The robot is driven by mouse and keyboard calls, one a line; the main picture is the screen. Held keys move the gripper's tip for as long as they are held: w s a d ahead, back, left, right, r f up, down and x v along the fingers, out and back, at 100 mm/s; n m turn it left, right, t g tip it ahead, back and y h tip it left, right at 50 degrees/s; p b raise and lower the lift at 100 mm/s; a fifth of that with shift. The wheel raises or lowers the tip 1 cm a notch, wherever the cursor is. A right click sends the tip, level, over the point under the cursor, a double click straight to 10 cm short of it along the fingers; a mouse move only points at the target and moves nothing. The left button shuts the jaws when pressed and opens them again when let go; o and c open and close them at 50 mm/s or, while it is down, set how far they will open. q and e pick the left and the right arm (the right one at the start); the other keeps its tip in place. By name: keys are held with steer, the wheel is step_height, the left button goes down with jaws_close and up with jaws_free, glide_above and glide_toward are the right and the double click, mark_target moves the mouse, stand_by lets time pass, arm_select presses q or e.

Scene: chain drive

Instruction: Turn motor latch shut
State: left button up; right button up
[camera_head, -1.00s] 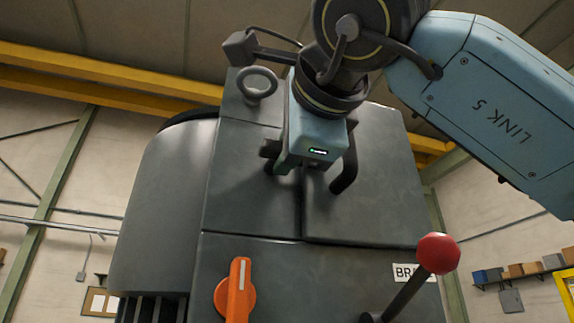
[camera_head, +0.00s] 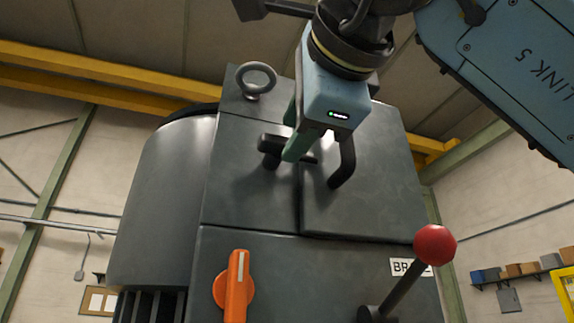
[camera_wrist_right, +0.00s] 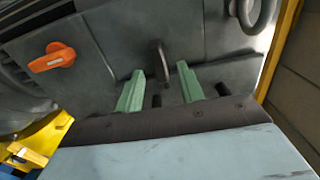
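The motor latch (camera_head: 269,144), a short black bar on a round stub, sits on the left upper panel of the dark grey motor housing (camera_head: 250,200). It looks roughly level, and its right part is covered by a finger. My right gripper (camera_head: 291,140), blue with green fingers, is in front of it. The fingers are apart. In the right wrist view both fingers of the gripper (camera_wrist_right: 160,68) show spread, with a dark handle (camera_wrist_right: 162,60) between or beyond their tips. I cannot tell whether the fingers touch the latch. My left gripper is not in view.
A lifting eye (camera_head: 256,79) stands above. An orange knob (camera_head: 236,285) and a red-balled lever (camera_head: 435,244) are lower down. Shelves stand far right.

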steer(key=v, duration=0.9)
steer(key=shift+s+b, duration=0.15)
steer(key=shift+b, duration=0.3)
